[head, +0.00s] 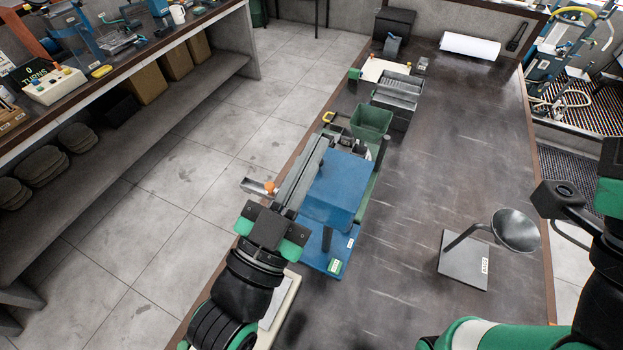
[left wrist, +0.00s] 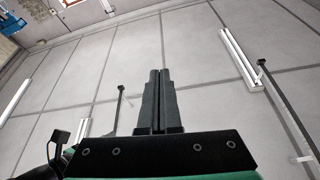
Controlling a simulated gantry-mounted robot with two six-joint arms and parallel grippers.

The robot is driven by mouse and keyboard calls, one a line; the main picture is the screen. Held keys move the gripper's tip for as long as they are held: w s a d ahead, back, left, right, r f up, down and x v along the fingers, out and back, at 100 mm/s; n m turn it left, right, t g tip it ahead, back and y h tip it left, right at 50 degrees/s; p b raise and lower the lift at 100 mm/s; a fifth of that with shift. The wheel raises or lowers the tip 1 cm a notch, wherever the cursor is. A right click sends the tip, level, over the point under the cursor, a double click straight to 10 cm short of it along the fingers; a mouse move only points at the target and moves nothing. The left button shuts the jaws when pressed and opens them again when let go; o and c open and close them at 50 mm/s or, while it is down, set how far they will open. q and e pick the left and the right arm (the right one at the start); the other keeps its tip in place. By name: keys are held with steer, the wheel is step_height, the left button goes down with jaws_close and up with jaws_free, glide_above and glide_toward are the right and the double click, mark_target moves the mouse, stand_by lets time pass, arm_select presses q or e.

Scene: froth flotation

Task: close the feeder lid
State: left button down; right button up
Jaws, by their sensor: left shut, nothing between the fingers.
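The feeder appears to be the blue machine (head: 338,190) at the middle of the dark bench in the head view. Its blue base plate (head: 318,262) carries a small green label. I cannot pick out the lid for certain, nor tell how far open it is. My left gripper (head: 319,147) has its long grey fingers together and empty. They overlap the left side of the blue machine in the picture; I cannot tell whether they touch it. In the left wrist view, the shut fingers (left wrist: 157,98) stand before a pale panelled surface, with no feeder in sight.
A metal chute (head: 256,187) with an orange knob (head: 270,187) sticks out left of the feeder. A green bin (head: 371,122) and grey trays (head: 398,92) stand behind it. A round black disc (head: 515,229) on a stand is at the right. The bench between is clear.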

arm_select(q)
steer(key=s+r+p, duration=0.1)
steer(key=s+r, duration=0.3)
steer(key=s, duration=0.5)
steer(key=shift+s+r, duration=0.2)
steer(key=shift+d, duration=0.1)
steer(key=w+a+r+n+t+y, duration=0.2)
steer(key=a+r+n+t+y, duration=0.55)
steer(key=a+r, duration=1.2)
step_height(320, 180, up, 19)
steer(key=d+p, duration=0.2)
steer(key=p, duration=1.7)
step_height(320, 180, down, 18)
steer(key=b, duration=1.8)
steer(key=shift+r+m+y, duration=0.25)
steer(key=shift+m+y, duration=0.1)
steer(key=shift+m, duration=0.1)
